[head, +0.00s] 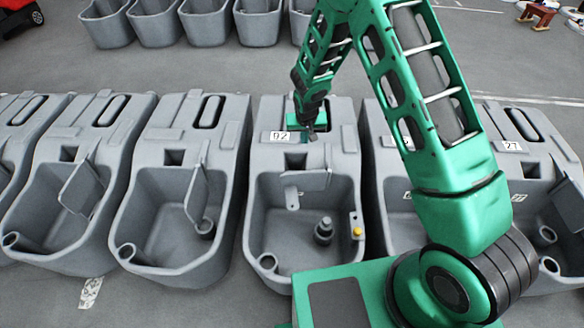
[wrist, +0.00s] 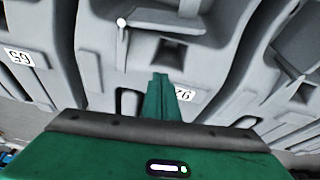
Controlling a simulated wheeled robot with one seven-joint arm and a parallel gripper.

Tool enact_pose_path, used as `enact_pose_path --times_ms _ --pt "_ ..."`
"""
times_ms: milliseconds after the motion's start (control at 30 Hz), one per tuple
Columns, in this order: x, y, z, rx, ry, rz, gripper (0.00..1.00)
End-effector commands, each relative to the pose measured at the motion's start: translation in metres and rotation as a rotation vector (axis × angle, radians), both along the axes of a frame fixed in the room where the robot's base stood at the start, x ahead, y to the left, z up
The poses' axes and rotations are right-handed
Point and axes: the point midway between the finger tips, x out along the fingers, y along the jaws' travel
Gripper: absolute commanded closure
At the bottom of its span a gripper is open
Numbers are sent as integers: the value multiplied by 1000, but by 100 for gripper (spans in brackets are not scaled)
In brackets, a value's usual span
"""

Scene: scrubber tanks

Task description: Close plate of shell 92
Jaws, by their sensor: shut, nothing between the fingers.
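Shell 92 (head: 349,170) is a grey moulded tank in the middle of the head view, with an open basin at its front. Its label (head: 280,136) reads 92 and shows upside down in the wrist view (wrist: 183,95). The plate (head: 312,180) is a thin grey panel standing at the back of the basin, with a small tab hanging at its left. My gripper (head: 310,128) is shut and empty over the rear top of the shell, beside the label and behind the plate. In the wrist view, its green fingers (wrist: 160,84) are together. Whether they touch the shell is unclear.
A black fitting (head: 323,231) stands in the basin and a yellow knob (head: 357,231) sits on its right rim. Similar shells stand close on both sides, including one labelled 27 (head: 512,146). More tanks (head: 207,25) line the back, across open floor (head: 130,67).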

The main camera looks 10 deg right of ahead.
Motion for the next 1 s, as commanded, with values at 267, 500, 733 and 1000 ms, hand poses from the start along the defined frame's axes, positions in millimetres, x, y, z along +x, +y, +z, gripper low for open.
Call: enact_pose_path --times_ms 267,500,733,1000 --pt "3 44 -54 26 -21 43 100" --pt "9 46 -72 27 -22 44 100" --pt "22 44 -108 25 -22 44 100" --pt "35 44 -144 27 -22 44 100"
